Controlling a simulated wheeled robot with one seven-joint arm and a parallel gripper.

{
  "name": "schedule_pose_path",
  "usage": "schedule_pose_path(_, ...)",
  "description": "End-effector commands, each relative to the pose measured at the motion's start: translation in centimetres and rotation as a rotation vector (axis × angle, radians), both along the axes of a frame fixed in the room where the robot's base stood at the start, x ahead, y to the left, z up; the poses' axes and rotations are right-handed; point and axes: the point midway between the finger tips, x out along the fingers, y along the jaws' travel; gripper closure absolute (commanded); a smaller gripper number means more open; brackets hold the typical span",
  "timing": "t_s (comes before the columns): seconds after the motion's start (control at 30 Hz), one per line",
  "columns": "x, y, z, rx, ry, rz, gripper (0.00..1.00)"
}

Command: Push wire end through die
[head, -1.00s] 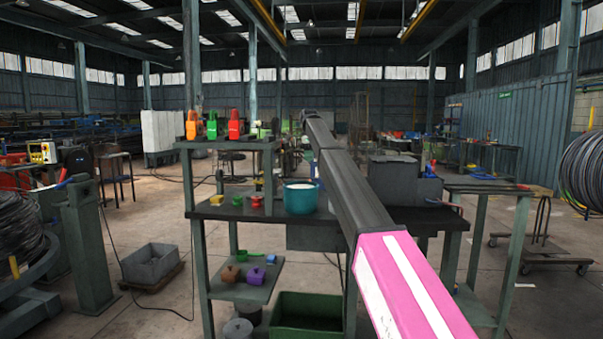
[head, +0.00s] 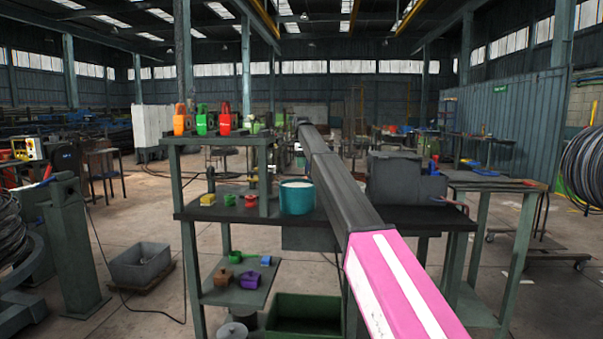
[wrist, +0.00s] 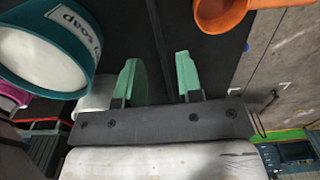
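My gripper (wrist: 160,78) shows in the wrist view with its two green fingers apart and nothing between them. The dark bench top lies beyond the fingers. In the head view my arm stretches over the workbench (head: 345,215), and the gripper cannot be made out at its far end. A grey blocky unit (head: 405,178) stands on the bench to the right of the arm; I cannot tell whether it holds the die. Neither the wire end nor the die can be made out. Coils of dark wire show at the right (head: 585,170) and at the left edge (head: 12,235).
A teal soap pot (head: 297,198) stands on the bench; it also shows close left of the fingers in the wrist view (wrist: 70,78). An orange vessel (wrist: 222,14) is at upper right there. A green crate (head: 303,315) is below.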

Motion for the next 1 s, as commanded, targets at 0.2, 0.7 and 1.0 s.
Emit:
schedule_pose_path(0.2, -0.1, 0.0, -3.3, 0.000, 0.001, 0.000, 0.66)
schedule_pose_path(0.7, 0.0, 0.0, -4.0, 0.000, 0.000, 0.000, 1.00)
schedule_pose_path(1.0, -0.1, -0.9, -4.0, 0.000, 0.000, -0.002, 1.00)
